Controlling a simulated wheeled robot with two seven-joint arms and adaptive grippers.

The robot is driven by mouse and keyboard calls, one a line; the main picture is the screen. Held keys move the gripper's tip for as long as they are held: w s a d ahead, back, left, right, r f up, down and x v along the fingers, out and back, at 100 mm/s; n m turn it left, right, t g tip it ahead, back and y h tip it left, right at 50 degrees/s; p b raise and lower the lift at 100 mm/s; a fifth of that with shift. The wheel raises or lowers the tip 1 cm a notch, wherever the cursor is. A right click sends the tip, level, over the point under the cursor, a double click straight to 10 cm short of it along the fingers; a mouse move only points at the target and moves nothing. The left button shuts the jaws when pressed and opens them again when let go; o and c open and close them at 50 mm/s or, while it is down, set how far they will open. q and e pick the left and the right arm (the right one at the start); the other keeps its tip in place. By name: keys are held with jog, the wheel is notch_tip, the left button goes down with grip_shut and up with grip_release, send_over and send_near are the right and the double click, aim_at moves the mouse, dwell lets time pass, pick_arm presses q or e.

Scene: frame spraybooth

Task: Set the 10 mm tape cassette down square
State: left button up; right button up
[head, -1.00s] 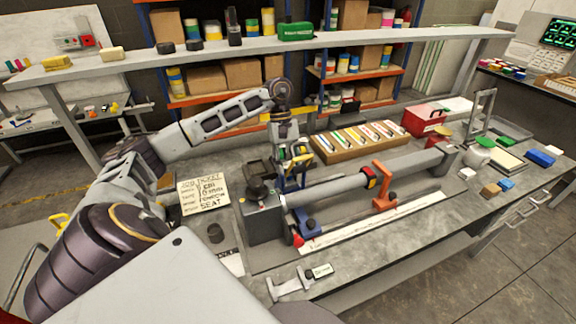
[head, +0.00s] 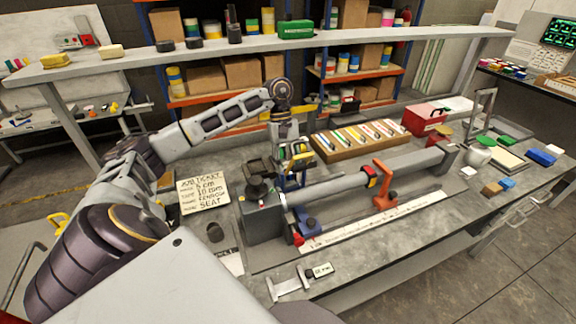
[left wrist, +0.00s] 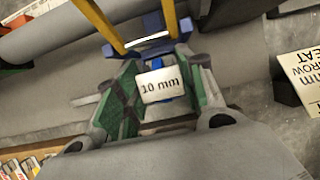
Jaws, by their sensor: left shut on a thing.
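My left gripper (head: 296,155) is over the far side of the long grey bar, near its left end. In the left wrist view the gripper (left wrist: 160,95) is shut, its green pads on either side of the tape cassette (left wrist: 161,84). The cassette's white label reads "10 mm", and blue and yellow parts show beyond it. In the head view the cassette (head: 297,168) is small and partly hidden by the gripper. I cannot tell whether its underside touches anything. My right gripper is not in view.
The grey bar (head: 335,186) runs right from a dark block (head: 264,222), with an orange bracket (head: 383,188) on it. A wooden tray (head: 360,139) of coloured strips lies behind. A white ruler strip (head: 375,221) and a caliper (head: 291,283) lie in front.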

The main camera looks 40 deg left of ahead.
pick_arm(q)
jog(key=shift+f, duration=0.15)
dwell(0.6)
jog(key=o, duration=1.1)
jog(key=shift+o, duration=0.3)
jog(key=o, duration=0.4)
jog(key=shift+o, duration=0.2)
jog(key=shift+r+p, duration=1.15)
jog(key=shift+r, duration=1.85)
jog(key=shift+d+f, duration=0.1)
